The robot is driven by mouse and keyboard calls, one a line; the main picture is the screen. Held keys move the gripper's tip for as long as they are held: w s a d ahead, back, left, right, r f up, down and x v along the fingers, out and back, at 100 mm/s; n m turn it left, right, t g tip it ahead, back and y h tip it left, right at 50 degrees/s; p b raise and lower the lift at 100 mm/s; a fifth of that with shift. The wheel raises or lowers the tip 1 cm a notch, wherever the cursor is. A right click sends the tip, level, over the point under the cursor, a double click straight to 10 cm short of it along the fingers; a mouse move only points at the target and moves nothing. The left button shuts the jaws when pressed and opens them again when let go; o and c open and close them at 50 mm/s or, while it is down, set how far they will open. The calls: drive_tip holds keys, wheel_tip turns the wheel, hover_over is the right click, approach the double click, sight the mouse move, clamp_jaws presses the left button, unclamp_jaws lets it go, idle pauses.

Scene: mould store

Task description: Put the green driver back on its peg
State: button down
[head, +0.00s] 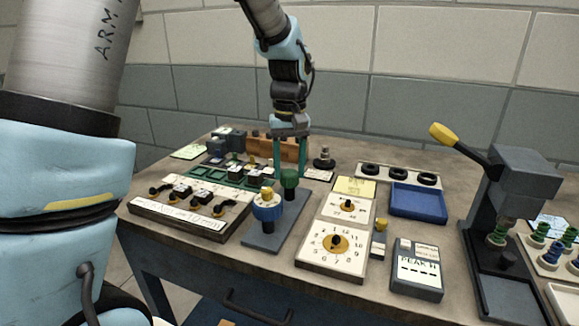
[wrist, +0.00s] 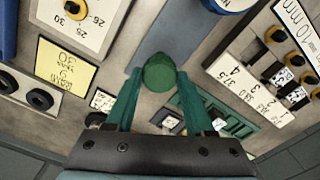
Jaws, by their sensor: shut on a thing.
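The green driver (head: 289,179) has a rounded green head and stands upright at the far end of a blue-grey board (head: 262,240). My gripper (head: 290,174) points down with one teal finger on each side of the head, shut on it. In the wrist view the green driver (wrist: 159,74) sits between the fingertips (wrist: 160,72), over the end of the board (wrist: 188,30). Its lower part and any peg under it are mostly hidden, so I cannot tell whether it is seated. A blue driver (head: 267,207) with a yellow top stands nearer on the same board.
Left of the board is a panel (head: 190,204) with several dark knobs. Right of it are dial plates (head: 335,247), a blue tray (head: 418,201) and a dark box (head: 417,270). A press with a yellow-ended lever (head: 445,133) stands at the right. Little table is free.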

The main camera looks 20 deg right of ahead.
drive_tip(key=shift+c, duration=1)
unclamp_jaws()
drive_tip(key=shift+o, duration=0.4)
drive_tip(key=shift+o, duration=0.6)
drive_tip(key=shift+r+p, duration=3.25)
drive_tip(key=shift+r, duration=0.55)
drive_tip(key=shift+a, duration=0.1)
